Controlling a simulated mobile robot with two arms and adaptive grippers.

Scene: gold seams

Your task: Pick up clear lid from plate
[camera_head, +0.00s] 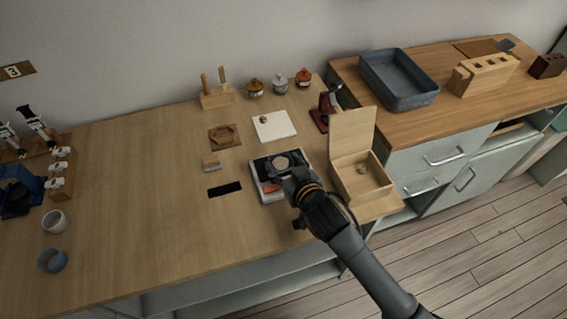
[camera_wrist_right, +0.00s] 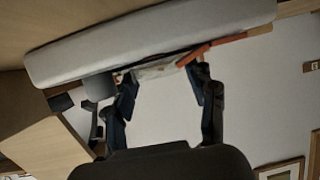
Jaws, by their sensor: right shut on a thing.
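My right gripper (camera_head: 291,174) reaches down over the flat scale-like device (camera_head: 268,194) with a pale top plate and a dark edge. A round tan piece (camera_head: 283,162) shows on that device just beyond the fingers. In the right wrist view the two fingers (camera_wrist_right: 163,84) are closed in on a pale, partly see-through piece (camera_wrist_right: 158,69), which looks to be the clear lid. It lies close against a wide grey slab (camera_wrist_right: 150,40), with an orange strip (camera_wrist_right: 215,46) beside it. The gripper hides the lid in the head view. My left gripper is not in view.
An open wooden box (camera_head: 362,178) stands close to the right of my gripper. A white square plate (camera_head: 278,127) with a small round thing on it lies behind. Several small lidded jars (camera_head: 280,84) stand at the back. The table's left middle is clear.

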